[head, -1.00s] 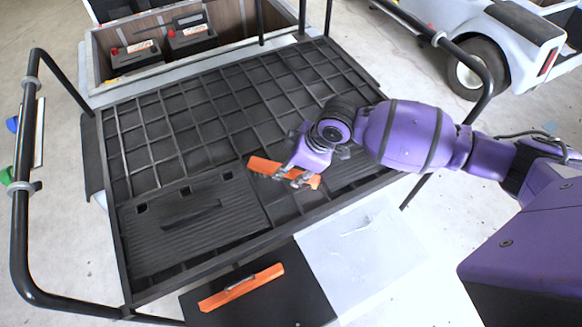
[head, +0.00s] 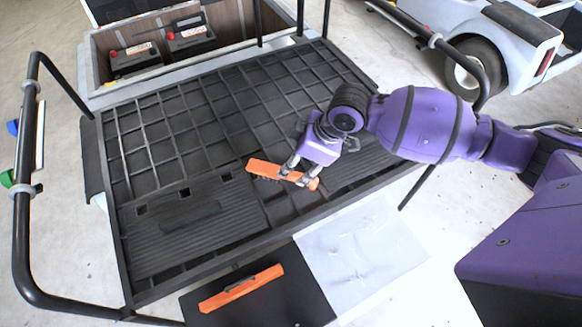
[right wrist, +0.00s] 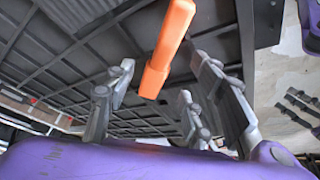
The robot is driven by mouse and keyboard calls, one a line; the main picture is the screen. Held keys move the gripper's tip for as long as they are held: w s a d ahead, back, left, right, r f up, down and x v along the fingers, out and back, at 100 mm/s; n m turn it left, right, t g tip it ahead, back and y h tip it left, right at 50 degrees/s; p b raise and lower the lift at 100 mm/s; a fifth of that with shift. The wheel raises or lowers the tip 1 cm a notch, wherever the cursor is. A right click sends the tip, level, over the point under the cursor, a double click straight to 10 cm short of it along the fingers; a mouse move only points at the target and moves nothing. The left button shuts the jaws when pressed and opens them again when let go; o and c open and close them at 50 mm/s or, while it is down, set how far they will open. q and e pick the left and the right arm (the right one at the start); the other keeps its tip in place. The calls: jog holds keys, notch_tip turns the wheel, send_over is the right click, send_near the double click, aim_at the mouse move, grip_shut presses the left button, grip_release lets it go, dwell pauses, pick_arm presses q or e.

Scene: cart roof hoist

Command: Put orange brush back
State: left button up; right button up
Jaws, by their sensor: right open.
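The right wrist view shows the orange bar (right wrist: 168,45) between the spread fingers (right wrist: 160,78), with a gap beside the left finger. I cannot tell whether the brush rests on the rack. A second orange bar (head: 242,288) with a dark middle piece lies on the black panel at the bottom. My left gripper is not in view.
The black grid rack (head: 190,110) has a ribbed dark plate at its front left and black tube rails (head: 22,200) around it. A white sheet (head: 360,255) lies beside the black panel (head: 290,295). Two batteries (head: 135,58) sit in a box behind. A white cart stands at the upper right.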

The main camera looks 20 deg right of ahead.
jog(key=v, duration=0.7)
jog(key=shift+p, duration=0.3)
